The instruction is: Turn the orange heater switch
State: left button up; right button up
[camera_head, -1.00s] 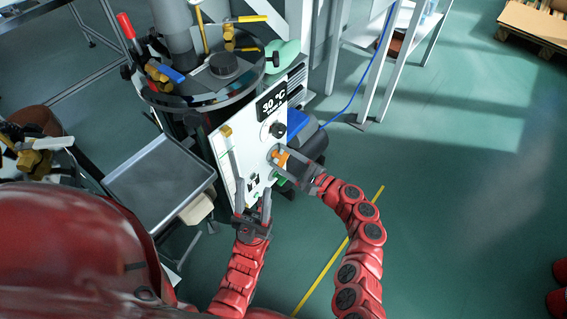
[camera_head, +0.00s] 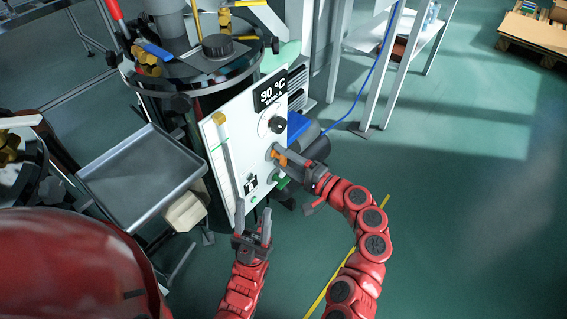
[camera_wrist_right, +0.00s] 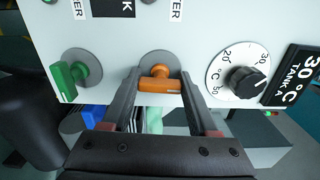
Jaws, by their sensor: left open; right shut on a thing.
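The orange heater switch (camera_head: 280,158) is on the white panel (camera_head: 218,150), below the temperature dial. In the right wrist view the orange switch (camera_wrist_right: 158,85) is a bar on a round grey base, its handle lying across the picture. My right gripper (camera_wrist_right: 158,92) has one finger at each end of the handle and is shut on it. In the head view my right gripper (camera_head: 284,157) reaches the switch from the right and partly hides it. My left gripper (camera_head: 253,218) is open and empty, fingers pointing up, near the panel's lower edge.
A green switch (camera_wrist_right: 68,80) sits beside the orange one in the right wrist view. A black dial (camera_wrist_right: 245,82) and the 30 °C tank A display (camera_wrist_right: 292,78) are on the other side. A metal tray (camera_head: 140,178) stands left of the panel. Floor right of my arms is clear.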

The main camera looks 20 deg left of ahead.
jog(key=shift+f+n, duration=0.1)
jog(key=shift+n, duration=0.3)
jog(key=o, duration=1.4)
jog(key=shift+s+d, duration=0.1)
jog(key=shift+d, duration=0.4)
jog(key=p+v, duration=0.2)
jog(key=v, duration=1.4)
jog(key=shift+s+d, duration=0.15)
jog(key=shift+d, duration=0.05)
